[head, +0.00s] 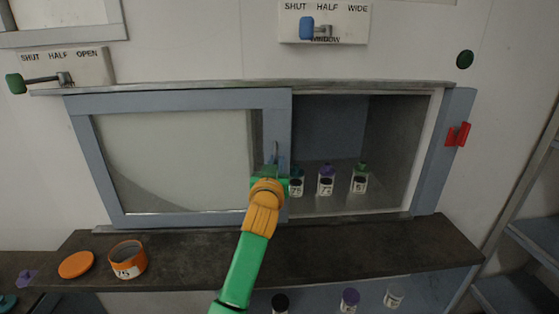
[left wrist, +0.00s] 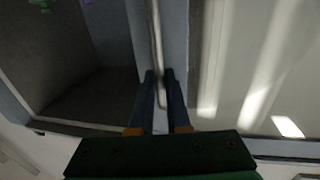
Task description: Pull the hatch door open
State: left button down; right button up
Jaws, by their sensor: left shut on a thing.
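The hatch door (head: 190,100) is a sliding pane in a blue-grey frame, standing over the left part of the opening. The right part of the opening is uncovered. A thin upright metal handle (head: 276,150) sits on the door's right stile. My left gripper (head: 272,172) is at the lower part of this handle. In the left wrist view, the left gripper (left wrist: 159,78) has its dark fingers closed around the handle (left wrist: 156,35), in front of the door's stile (left wrist: 178,40). My right gripper is in neither view.
Small labelled jars with coloured lids, one a purple-lidded jar (head: 326,181), stand inside the hatch. An orange tub (head: 127,262) and an orange lid (head: 76,265) are on the dark ledge (head: 340,250). Levers are on the wall above; shelves (head: 530,240) are at right.

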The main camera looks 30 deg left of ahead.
pick_arm(q)
jog(key=shift+s+a, duration=0.25)
jog(key=shift+a, duration=0.1)
jog(key=c, duration=1.2)
grip_release()
jog(key=shift+o, duration=0.2)
jog(key=shift+w, duration=0.1)
jog(key=shift+f, duration=0.1)
jog(key=b+v, duration=0.1)
jog(key=v, duration=0.6)
jog(key=shift+b, duration=0.4)
